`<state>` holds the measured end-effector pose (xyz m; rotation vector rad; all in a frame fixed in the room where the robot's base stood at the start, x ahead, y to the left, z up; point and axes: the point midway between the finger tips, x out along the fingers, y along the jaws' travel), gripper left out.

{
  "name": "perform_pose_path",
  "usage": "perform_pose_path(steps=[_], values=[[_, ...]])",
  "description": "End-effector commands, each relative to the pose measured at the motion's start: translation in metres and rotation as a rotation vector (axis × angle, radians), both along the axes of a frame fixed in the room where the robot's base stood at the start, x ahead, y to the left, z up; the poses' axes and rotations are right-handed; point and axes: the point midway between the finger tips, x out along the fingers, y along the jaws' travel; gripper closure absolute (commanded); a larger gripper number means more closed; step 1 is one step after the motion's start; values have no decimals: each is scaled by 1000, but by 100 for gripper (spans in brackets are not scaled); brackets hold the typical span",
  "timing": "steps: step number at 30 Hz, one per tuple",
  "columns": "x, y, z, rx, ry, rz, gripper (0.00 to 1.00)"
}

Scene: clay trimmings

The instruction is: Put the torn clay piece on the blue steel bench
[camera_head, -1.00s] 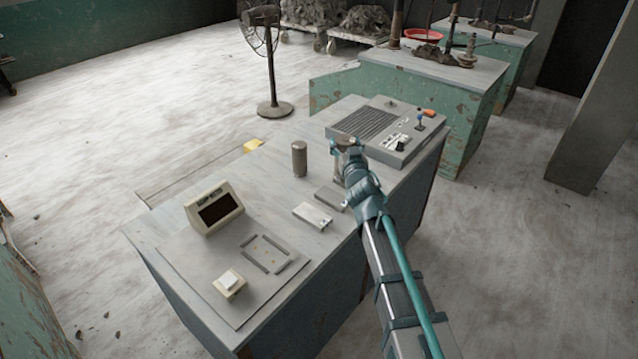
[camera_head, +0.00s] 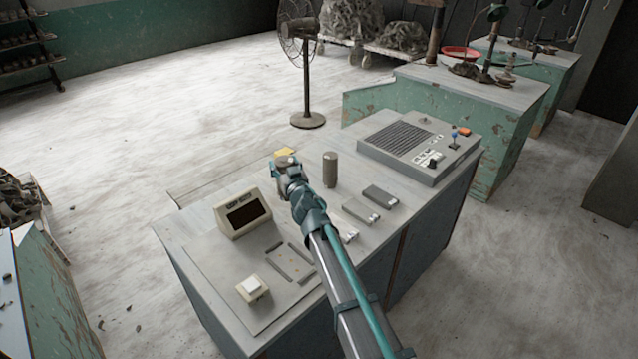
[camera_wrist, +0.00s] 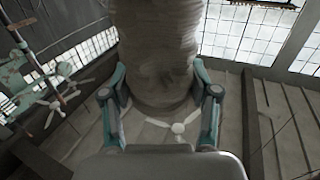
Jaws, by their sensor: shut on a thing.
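My gripper (camera_head: 287,168) is above the console, left of a standing grey cylinder in the head view. In the wrist view my gripper (camera_wrist: 161,108) is shut on a grey-brown, layered, roughly column-shaped clay piece (camera_wrist: 158,45), one finger on each side. The clay's far end runs out of the frame.
The console (camera_head: 385,235) carries a small display box (camera_head: 243,213), a grey cylinder (camera_head: 330,170), flat blocks (camera_head: 380,195) and a control panel (camera_head: 418,148). A fan (camera_head: 307,70) stands behind. A worn green bench (camera_head: 480,90) is at right. The floor at left is open.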

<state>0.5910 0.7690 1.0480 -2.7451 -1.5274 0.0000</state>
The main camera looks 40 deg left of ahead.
Motion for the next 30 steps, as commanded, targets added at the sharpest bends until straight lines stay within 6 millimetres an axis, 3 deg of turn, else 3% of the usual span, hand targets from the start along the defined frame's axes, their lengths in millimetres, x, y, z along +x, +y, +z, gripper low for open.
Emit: perform_pose_path(steps=[11,15,25,30], values=[[78,26,-38,0,0,-1,100],[91,30,-60,0,0,0,100],[105,34,-76,1,0,0,100],[120,39,-97,1,0,0,100]])
